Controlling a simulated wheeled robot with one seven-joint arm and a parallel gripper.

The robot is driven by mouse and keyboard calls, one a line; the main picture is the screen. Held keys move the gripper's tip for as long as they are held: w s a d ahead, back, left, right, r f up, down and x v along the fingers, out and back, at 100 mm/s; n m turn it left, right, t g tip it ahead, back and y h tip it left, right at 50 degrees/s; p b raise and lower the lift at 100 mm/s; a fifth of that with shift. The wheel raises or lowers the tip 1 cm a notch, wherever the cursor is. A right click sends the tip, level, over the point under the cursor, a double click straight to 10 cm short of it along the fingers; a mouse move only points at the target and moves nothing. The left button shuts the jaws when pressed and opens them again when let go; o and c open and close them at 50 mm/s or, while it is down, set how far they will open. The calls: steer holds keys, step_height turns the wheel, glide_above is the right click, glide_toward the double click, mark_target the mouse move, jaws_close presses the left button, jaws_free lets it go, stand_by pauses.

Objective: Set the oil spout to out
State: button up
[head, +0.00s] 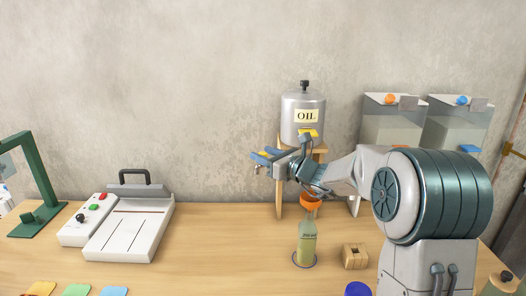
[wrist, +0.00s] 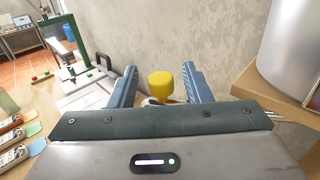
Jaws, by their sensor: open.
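The grey metal oil tank (head: 303,106), labelled OIL, stands on a wooden stand (head: 279,195) against the wall; its side fills the right of the wrist view (wrist: 294,45). A yellow knob (wrist: 160,86), likely the spout's handle, shows between my fingers in the wrist view, with a pale part beneath it. My gripper (head: 264,159) is open, in front and to the left of the tank. Its fingers (wrist: 159,73) lie on either side of the knob, with visible gaps. The spout itself is mostly hidden by my gripper and arm.
A white machine (head: 130,230) and green frame (head: 46,175) are left. Two clear tanks (head: 392,128) stand right.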

steer(key=shift+w+a, duration=0.4)
steer(key=shift+a, duration=0.05)
jaws_close()
steer(key=shift+d, duration=0.1)
